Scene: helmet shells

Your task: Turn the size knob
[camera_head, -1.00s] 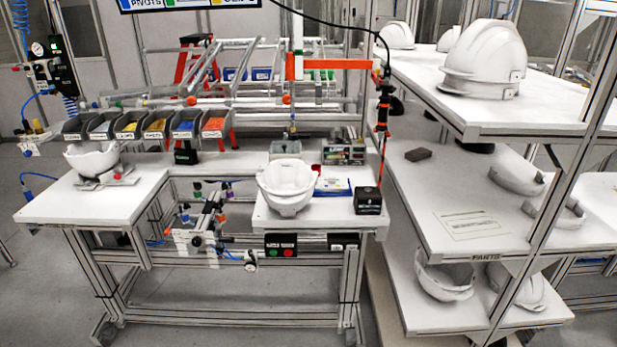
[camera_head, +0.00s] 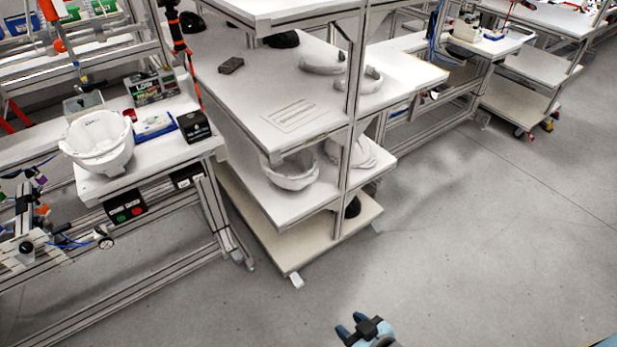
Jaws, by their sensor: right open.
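A white helmet shell (camera_head: 100,150) sits upturned on the white workbench (camera_head: 160,158) at the left of the head view. I cannot make out a size knob on it from here. A small red part (camera_head: 130,115) shows just behind its right rim. My right gripper (camera_head: 350,324) shows at the bottom edge, low over the floor and far from the bench. It is open, with nothing seen between its fingers. My left gripper is not in view.
A black box (camera_head: 194,126) and a blue tray (camera_head: 153,125) are beside the shell. A white shelf rack (camera_head: 318,215) stands right of the bench, with another upturned shell (camera_head: 289,172) on a lower shelf. The floor (camera_head: 480,240) at the right is clear.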

